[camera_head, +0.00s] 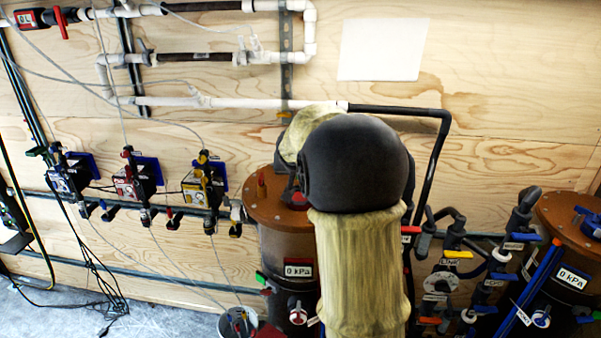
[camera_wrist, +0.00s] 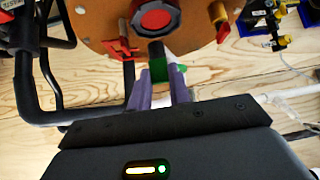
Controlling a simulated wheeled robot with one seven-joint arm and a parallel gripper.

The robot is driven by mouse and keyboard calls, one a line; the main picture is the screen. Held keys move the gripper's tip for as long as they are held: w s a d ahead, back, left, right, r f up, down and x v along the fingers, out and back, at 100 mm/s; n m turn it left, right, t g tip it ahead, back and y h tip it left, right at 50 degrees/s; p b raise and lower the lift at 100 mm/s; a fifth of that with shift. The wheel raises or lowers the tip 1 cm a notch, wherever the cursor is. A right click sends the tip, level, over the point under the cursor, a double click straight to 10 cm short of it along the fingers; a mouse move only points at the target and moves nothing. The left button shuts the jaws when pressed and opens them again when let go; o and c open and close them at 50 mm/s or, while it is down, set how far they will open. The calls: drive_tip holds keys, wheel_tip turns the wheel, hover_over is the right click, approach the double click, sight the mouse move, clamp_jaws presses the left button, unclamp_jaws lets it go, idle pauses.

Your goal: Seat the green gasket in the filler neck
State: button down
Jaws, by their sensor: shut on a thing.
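In the wrist view, my gripper (camera_wrist: 160,80) has its two purple fingers close together on a small green piece, the green gasket (camera_wrist: 158,71). Part of the green shows past the right finger. A short dark stub (camera_wrist: 156,50) stands right by the gasket in front of the tank's brown lid (camera_wrist: 98,35). I cannot tell if this stub is the filler neck, or if the gasket touches it. In the head view my arm hides the gripper, the gasket and much of the brown-lidded tank (camera_head: 271,208).
On the lid in the wrist view are a red and black cap (camera_wrist: 155,15), a red valve (camera_wrist: 122,48) and a brass fitting (camera_wrist: 218,14). A black pipe (camera_wrist: 45,75) runs at left. In the head view a second tank (camera_head: 570,225) and valved pipes (camera_head: 455,255) stand at right.

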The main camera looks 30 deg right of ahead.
drive_tip(key=shift+w+f+b, duration=0.15)
drive_tip(key=shift+f+b, duration=2.8)
drive_tip(key=shift+b, duration=0.15)
drive_tip(key=shift+f+b, duration=2.1)
drive_tip(key=shift+b, duration=0.45)
drive_tip(key=c, duration=1.2)
unclamp_jaws()
drive_tip(key=shift+c, duration=0.2)
drive_tip(key=shift+r, duration=0.15)
drive_tip(key=b+v, duration=0.3)
drive_tip(key=v, duration=1.4)
drive_tip(key=shift+s, duration=0.25)
